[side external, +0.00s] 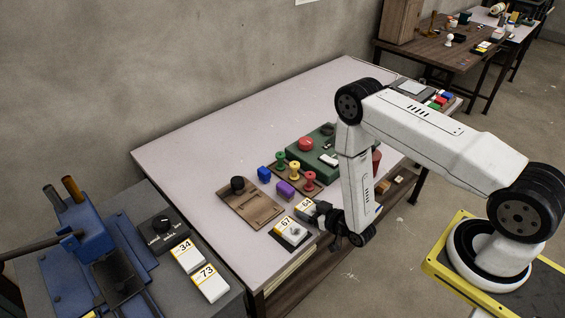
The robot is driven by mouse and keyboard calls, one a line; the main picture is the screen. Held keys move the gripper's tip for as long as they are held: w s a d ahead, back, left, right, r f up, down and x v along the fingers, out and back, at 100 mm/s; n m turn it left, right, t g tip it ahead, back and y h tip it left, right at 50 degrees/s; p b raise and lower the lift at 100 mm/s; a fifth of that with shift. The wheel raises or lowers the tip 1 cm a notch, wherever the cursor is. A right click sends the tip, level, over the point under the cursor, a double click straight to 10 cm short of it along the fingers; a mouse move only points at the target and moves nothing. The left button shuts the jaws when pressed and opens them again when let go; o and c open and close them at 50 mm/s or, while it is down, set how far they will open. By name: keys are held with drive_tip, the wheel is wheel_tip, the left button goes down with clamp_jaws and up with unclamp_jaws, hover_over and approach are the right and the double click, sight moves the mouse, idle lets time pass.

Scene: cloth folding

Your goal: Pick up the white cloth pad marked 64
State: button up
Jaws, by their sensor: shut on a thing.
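The white pad marked 64 (305,208) shows in the side external view near the table's front edge, with a yellow band by its number. My gripper (314,211) is at its right side, reaching in from the right, and is shut on it. The jaws hide part of the pad. I cannot tell whether the pad touches the surface below or is lifted a little.
A second white pad with a number (290,231) lies just in front, on a dark base. A wooden board with a black knob (250,203), a blue block (264,174), a purple block (286,190) and colored spools (294,166) stand close by. The table's left part (200,160) is clear.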

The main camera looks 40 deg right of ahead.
sight(310, 209)
drive_tip(key=shift+r, duration=4.85)
drive_tip(key=shift+r, duration=0.1)
